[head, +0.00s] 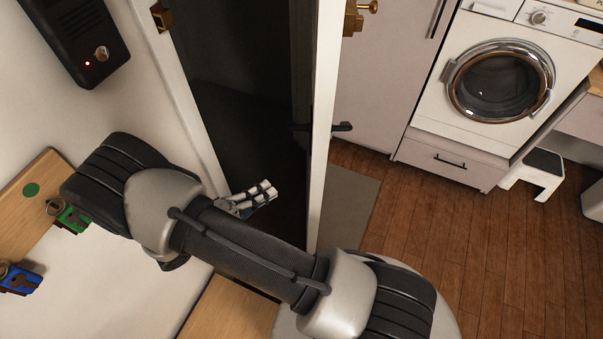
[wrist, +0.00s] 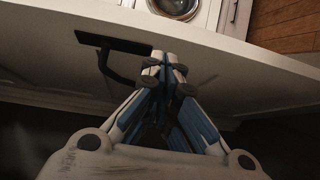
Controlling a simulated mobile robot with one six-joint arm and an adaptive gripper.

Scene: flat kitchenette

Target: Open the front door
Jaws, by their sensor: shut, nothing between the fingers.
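The front door stands ajar; its white edge (head: 323,130) is turned toward me in the head view, with a dark gap between it and the white frame (head: 188,105). A dark lever handle (head: 342,126) sticks out on the door's right side, and another dark handle (head: 300,127) shows on its left side. My gripper (head: 268,190) is shut and empty in the gap, left of the door edge and lower than the handles in the picture. In the wrist view my gripper (wrist: 165,62) is in front of the door face (wrist: 235,75), beside a black handle (wrist: 112,42). Contact with the door cannot be told.
A washing machine (head: 497,75) and a white step stool (head: 535,172) stand at right. A grey mat (head: 350,205) lies beside the door on the open wooden floor (head: 450,240). A black intercom (head: 80,40) and a key board (head: 30,190) are on the left wall.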

